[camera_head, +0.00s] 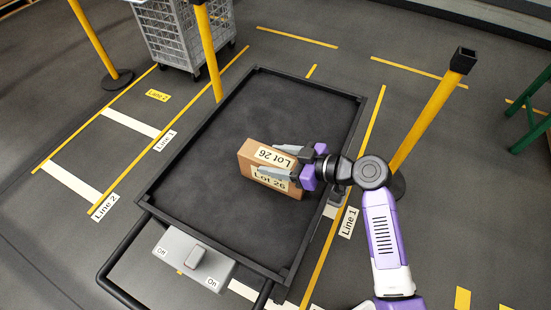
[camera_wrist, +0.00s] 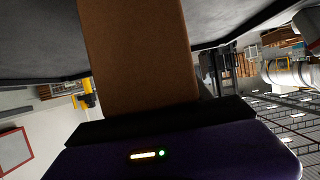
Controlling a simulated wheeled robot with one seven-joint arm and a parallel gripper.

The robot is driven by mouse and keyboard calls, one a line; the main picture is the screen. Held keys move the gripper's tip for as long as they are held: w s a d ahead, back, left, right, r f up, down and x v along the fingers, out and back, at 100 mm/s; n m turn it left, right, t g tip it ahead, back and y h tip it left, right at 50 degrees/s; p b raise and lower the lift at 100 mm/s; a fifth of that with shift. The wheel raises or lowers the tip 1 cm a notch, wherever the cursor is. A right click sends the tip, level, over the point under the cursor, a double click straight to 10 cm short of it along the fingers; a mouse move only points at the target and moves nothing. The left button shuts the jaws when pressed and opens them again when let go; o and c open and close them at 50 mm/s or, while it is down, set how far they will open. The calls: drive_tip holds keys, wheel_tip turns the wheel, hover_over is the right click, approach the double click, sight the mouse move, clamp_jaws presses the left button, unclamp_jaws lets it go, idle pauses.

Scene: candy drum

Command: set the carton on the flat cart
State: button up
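The carton (camera_head: 271,183) is a brown box with "Lot 26" labels on its top and front. It is upright, over the middle of the flat cart's dark deck. I cannot tell whether it rests on the deck or is just above it. The flat cart (camera_head: 218,205) has a low black rim. My gripper (camera_head: 269,159) reaches in from the right, with one grey finger along the carton's far side and one across its front. It appears shut on the carton. In the wrist view the carton (camera_wrist: 138,50) fills the middle and the fingers are hidden.
A grey box marked "Off" (camera_head: 194,258) is at the cart's near end by the handle. Yellow posts stand left (camera_head: 94,38), behind (camera_head: 209,50) and right (camera_head: 431,113). A grey wire bin (camera_head: 178,35) is at the back. The deck around the carton is clear.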

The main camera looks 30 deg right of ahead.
drive_tip(key=o, duration=0.3)
drive_tip(key=shift+r, duration=0.2)
drive_tip(key=b+v, duration=0.2)
drive_tip(key=v, duration=1)
drive_tip(key=shift+d+f, duration=0.1)
drive_tip(key=shift+f, duration=0.05)
